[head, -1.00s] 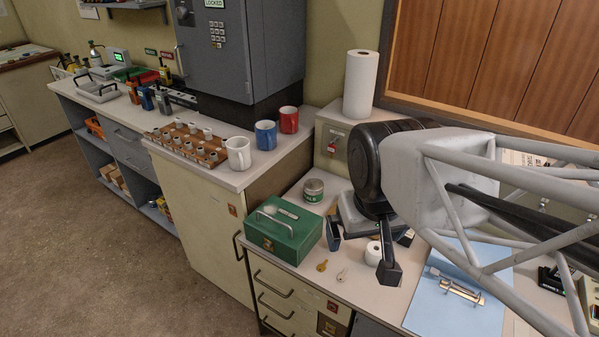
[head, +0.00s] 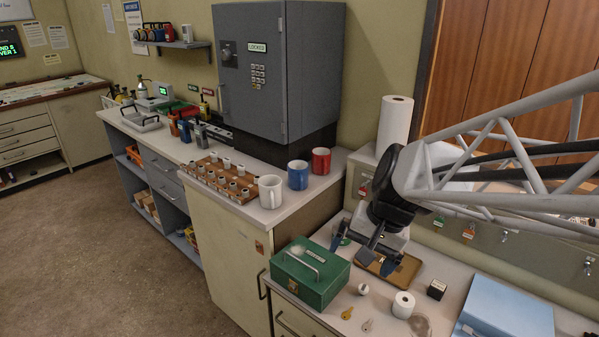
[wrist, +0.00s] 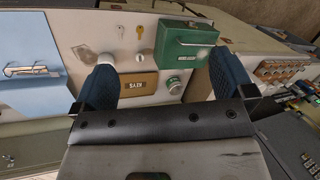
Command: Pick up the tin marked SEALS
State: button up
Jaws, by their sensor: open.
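The tin marked SEALS is a small round tin with a green label. In the wrist view the tin (wrist: 175,87) stands upright on the desk beside the green cash box, between my finger lines but nearer the right finger. Its lettering is too small to read here. In the head view only a green sliver of the tin (head: 346,241) shows, behind the cash box and mostly hidden by my gripper. My gripper (head: 364,250) is open and empty above the desk, pointing down near the tin. Its two blue fingers (wrist: 163,82) are spread wide in the wrist view.
A green cash box (head: 311,279) stands just left of my gripper. A brown tray (head: 404,270) marked KEYS (wrist: 138,84) lies beside the tin. A white roll (head: 403,305), a small black box (head: 436,290), a white knob (head: 363,289) and loose keys (head: 347,313) lie nearby.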

jog(key=w+d+f+m+t+y, duration=0.1)
jog(key=w+f+m+y, duration=0.1)
jog(key=w+f+m, duration=0.35)
jog(key=w+d+f+m+y, duration=0.1)
jog(key=w+f+m+y, duration=0.1)
jog(key=w, duration=0.7)
jog(key=w+d+f+m+t+y, duration=0.1)
jog(key=w+f+m+y, duration=0.2)
jog(key=w, duration=0.5)
jog(key=w+d+f+m+t, duration=0.2)
jog(key=w+d+f+m, duration=0.1)
jog(key=f, duration=0.3)
jog(key=w+d+f+m+t, duration=0.1)
jog(key=w+d+f+m, duration=0.3)
jog(key=w+f, duration=0.2)
jog(key=w+d+f+m+t, duration=0.2)
jog(key=w+d+f+m, duration=0.1)
jog(key=f, duration=0.3)
jog(key=shift+w+d+f+m+t, duration=0.15)
jog(key=shift+w+d+f, duration=0.05)
jog(key=shift+w, duration=0.2)
jog(key=shift+w+d+f+m+t, duration=0.1)
jog(key=shift+w+d+f+t, duration=0.05)
jog(key=shift+w, duration=0.2)
jog(key=shift+x, duration=1.3)
jog(key=shift+w+a, duration=0.1)
jog(key=shift+x, duration=2.45)
